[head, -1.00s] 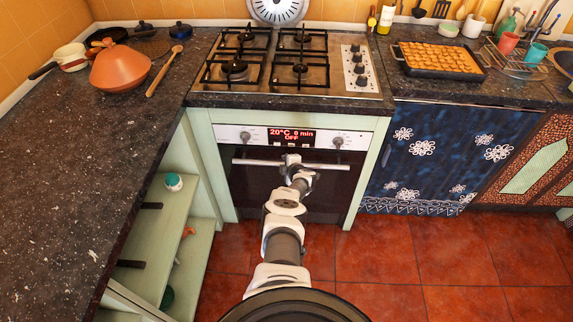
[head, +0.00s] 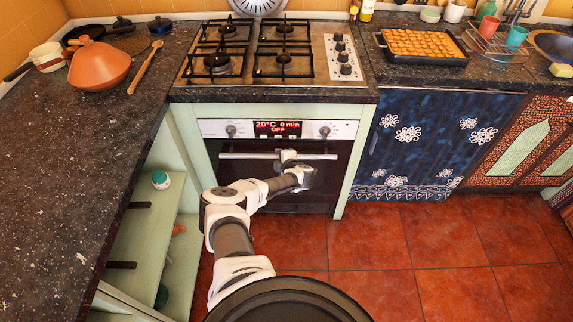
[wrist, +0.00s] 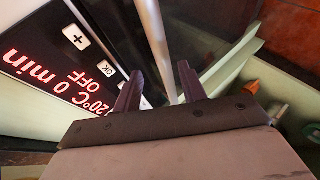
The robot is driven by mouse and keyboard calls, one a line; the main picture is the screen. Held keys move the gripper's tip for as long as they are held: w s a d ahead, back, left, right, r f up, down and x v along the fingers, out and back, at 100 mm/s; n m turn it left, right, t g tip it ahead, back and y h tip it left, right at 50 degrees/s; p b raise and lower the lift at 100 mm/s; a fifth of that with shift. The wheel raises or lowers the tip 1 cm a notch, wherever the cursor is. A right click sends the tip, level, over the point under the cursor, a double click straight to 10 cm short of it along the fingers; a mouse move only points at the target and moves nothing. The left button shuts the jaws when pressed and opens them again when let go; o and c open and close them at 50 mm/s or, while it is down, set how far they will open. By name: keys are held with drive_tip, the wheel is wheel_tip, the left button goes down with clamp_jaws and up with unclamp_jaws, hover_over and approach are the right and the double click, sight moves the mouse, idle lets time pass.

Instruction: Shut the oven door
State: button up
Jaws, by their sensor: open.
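The oven (head: 277,129) is built in under the hob, with a lit display reading 20°C, 0 min, OFF. Its dark glass door (head: 235,178) stands upright or nearly so below the control panel; I cannot tell whether a small gap is left. The silver bar handle (head: 245,156) runs across the door's top. My gripper (wrist: 158,78) is at the handle, right of its middle in the head view. In the wrist view its fingers are apart and the handle bar (wrist: 158,40) runs down between them. Contact is unclear. My arm hides part of the door.
Green open shelves (head: 150,225) and a dark worktop (head: 80,160) stand to the left. A blue patterned cupboard (head: 430,140) is to the right. The red tiled floor (head: 400,240) is clear at right. The hob (head: 265,55) is above the oven.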

drive_tip(key=v, duration=0.7)
drive_tip(key=shift+s, duration=0.15)
idle(0.3)
